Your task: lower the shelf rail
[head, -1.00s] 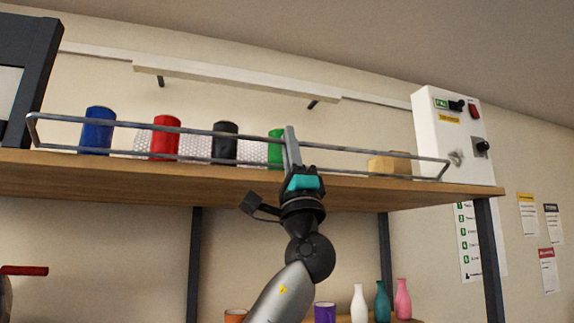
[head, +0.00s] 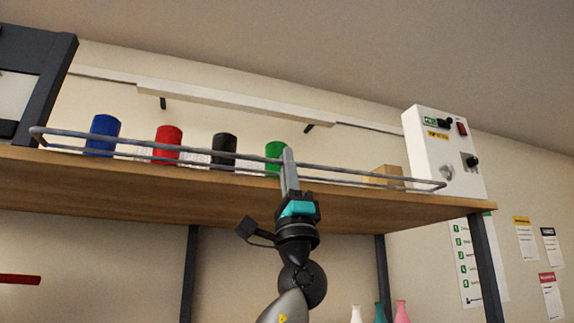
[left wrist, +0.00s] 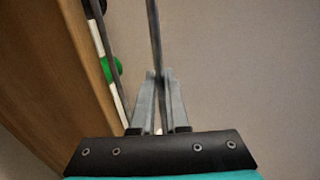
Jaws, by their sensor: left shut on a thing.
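The shelf rail (head: 350,172) is a grey metal wire frame along the front edge of the wooden shelf (head: 130,182). Its long bars look close together from here, and it leans outward from the cans. My left gripper (head: 288,155) reaches up from below and is shut on the rail's upper bar, right of the middle. The left wrist view shows the bar (left wrist: 154,35) running between the two fingertips (left wrist: 158,76). My right gripper is not in view.
Blue (head: 102,135), red (head: 167,144), black (head: 223,150) and green (head: 275,154) cans stand behind the rail. A cardboard box (head: 386,175) and a white control box (head: 444,155) are to the right. Bottles (head: 380,312) stand below.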

